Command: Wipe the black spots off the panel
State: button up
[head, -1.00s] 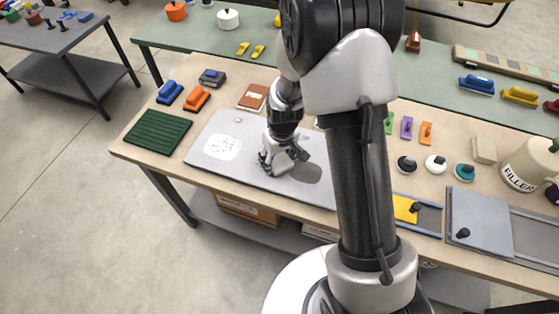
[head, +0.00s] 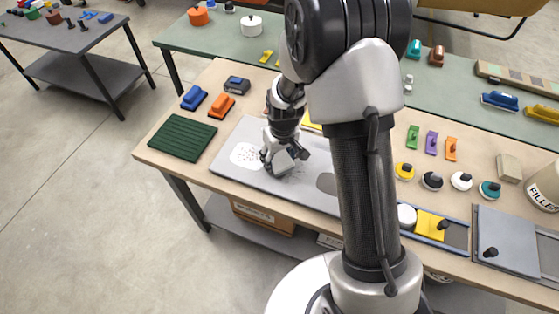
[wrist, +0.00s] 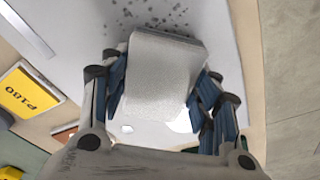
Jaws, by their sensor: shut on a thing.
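The grey panel (head: 235,178) lies flat on the wooden workbench. A dark grey oval patch (head: 326,183) is further right, partly hidden by my arm. My gripper (head: 277,157) is over the panel, just right of the white patch. In the wrist view my gripper (wrist: 163,92) is shut on a pale grey block (wrist: 163,65), its fingers on both sides. Dark spots (wrist: 122,14) show on the panel just beyond the block. I cannot tell whether the block touches the panel.
A ribbed green mat (head: 176,137), a blue block (head: 193,97) and an orange block (head: 222,105) lie left of and behind the panel. A yellow P180 sheet (wrist: 28,92) lies beside the panel. Round-knobbed discs, a yellow piece and a filler tub (head: 545,187) stand to the right.

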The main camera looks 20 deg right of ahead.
aim_at(279, 157)
jog(key=shift+s+d+r+p, duration=0.15)
jog(key=shift+r+p, duration=0.1)
jog(key=shift+r, duration=0.35)
jog(key=shift+s+d+r+p, duration=0.1)
jog(key=shift+r+p, duration=0.15)
jog(key=shift+r, duration=0.3)
jog(key=shift+w+a+r+p, duration=0.1)
jog(key=shift+w+r+p, duration=0.05)
jog(key=shift+r+p, duration=1.25)
jog(key=shift+r, duration=0.6)
